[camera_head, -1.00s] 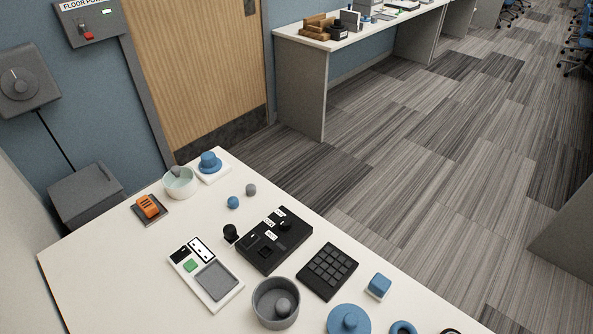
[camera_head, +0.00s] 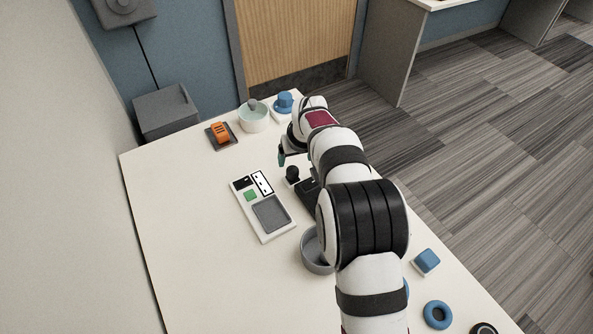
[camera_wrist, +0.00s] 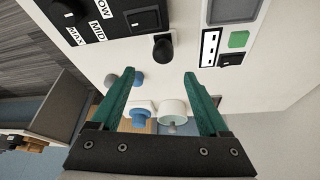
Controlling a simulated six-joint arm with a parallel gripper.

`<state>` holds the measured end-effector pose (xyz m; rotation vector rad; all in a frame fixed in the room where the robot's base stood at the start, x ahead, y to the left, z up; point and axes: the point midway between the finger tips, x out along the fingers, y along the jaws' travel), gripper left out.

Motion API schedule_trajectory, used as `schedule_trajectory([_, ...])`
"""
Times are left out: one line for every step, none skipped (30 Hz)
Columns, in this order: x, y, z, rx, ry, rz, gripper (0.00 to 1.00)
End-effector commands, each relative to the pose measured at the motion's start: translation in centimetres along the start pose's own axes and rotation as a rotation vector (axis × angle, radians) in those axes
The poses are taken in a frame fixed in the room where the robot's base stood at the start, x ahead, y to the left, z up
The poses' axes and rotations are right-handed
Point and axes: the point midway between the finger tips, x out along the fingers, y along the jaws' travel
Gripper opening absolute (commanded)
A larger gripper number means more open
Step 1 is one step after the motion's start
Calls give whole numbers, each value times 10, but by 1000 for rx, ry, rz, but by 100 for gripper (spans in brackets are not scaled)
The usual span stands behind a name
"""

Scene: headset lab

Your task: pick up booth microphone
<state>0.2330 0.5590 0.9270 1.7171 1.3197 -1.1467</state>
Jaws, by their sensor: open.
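A small black upright object with a rounded head, which looks like the booth microphone (camera_head: 292,174), stands on the white table beside a black control box (camera_head: 306,192). In the wrist view the microphone (camera_wrist: 162,47) shows just beyond the fingertips, near the middle. My gripper (camera_wrist: 162,77) is open, with nothing between its two green fingers. In the head view one green fingertip of my gripper (camera_head: 283,158) shows just behind the microphone, and the rest is hidden by my arm. I cannot tell the exact gap between them.
A white panel with a green button (camera_head: 250,195) lies left of the microphone. A grey round container (camera_head: 314,252) is partly behind my arm. The table's left side is clear.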

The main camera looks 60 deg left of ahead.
Motion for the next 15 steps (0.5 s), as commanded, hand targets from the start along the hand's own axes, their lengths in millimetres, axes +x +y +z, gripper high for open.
schedule_trajectory([10,0,0,0,-2,-1,78])
schedule_trajectory([15,0,0,0,-2,0,78])
schedule_trajectory([19,0,0,0,-1,0,78])
schedule_trajectory([22,0,0,0,0,0,78])
schedule_trajectory([26,0,1,0,0,0,78])
schedule_trajectory([32,-1,2,0,-1,0,78])
schedule_trajectory([39,-2,4,1,-3,-1,78])
schedule_trajectory([45,-3,5,1,-3,-1,78])
schedule_trajectory([54,-5,6,0,-2,0,78])
schedule_trajectory([60,-5,7,0,-2,0,78])
schedule_trajectory([65,-5,6,1,-1,0,78])
schedule_trajectory([70,-5,6,1,-1,0,78])
schedule_trajectory([73,-5,6,1,0,0,78])
schedule_trajectory([75,-5,6,1,0,0,78])
schedule_trajectory([76,-5,6,1,0,0,78])
